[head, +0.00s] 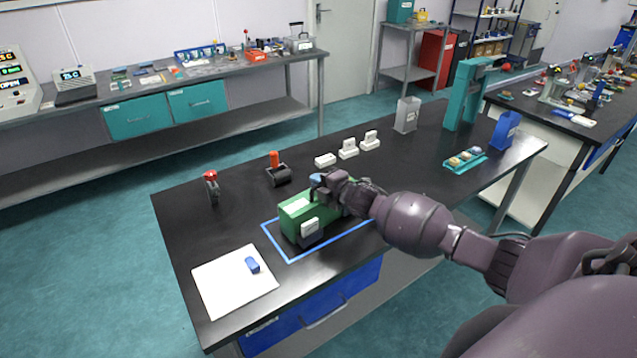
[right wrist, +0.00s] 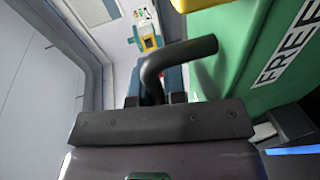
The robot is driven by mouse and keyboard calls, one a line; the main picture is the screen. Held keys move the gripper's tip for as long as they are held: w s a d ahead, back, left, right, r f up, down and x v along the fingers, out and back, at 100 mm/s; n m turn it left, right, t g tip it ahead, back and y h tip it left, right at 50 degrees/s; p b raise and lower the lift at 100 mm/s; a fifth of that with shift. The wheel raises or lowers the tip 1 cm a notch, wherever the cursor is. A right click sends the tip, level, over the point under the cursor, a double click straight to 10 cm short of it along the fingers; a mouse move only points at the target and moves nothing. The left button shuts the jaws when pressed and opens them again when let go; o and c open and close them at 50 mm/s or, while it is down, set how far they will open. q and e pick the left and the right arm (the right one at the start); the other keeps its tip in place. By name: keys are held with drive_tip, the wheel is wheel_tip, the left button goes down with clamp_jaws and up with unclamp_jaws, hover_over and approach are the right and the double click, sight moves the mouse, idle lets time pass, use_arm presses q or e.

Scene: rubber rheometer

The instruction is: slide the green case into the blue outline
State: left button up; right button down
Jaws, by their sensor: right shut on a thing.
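The green case (head: 292,222) stands upright on the black bench, with a pale label on top and a white and grey part on its near side. It stands over the area of the blue outline (head: 272,243), whose left and near lines show beside it. The case and my arm hide much of the far and right lines. My right gripper (head: 322,184) is shut on the case at its upper far side. The right wrist view shows the green wall (right wrist: 235,60) with a "FREE" label close beside the gripper. My left gripper is not in view.
A white sheet (head: 220,285) with a blue block (head: 252,265) lies at the near left. A red-topped tool (head: 211,187), an orange-handled item (head: 277,170) and white blocks (head: 348,149) stand behind the case. A grey bin (head: 406,115) and teal tray (head: 465,160) are farther right.

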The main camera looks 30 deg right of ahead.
idle(0.3)
drive_tip(key=c, duration=1.1)
unclamp_jaws()
drive_tip(key=shift+s, duration=0.1)
drive_tip(key=b+v, duration=0.1)
drive_tip(key=v, duration=0.9)
drive_tip(key=shift+s, duration=0.25)
drive_tip(key=shift+r, duration=0.1)
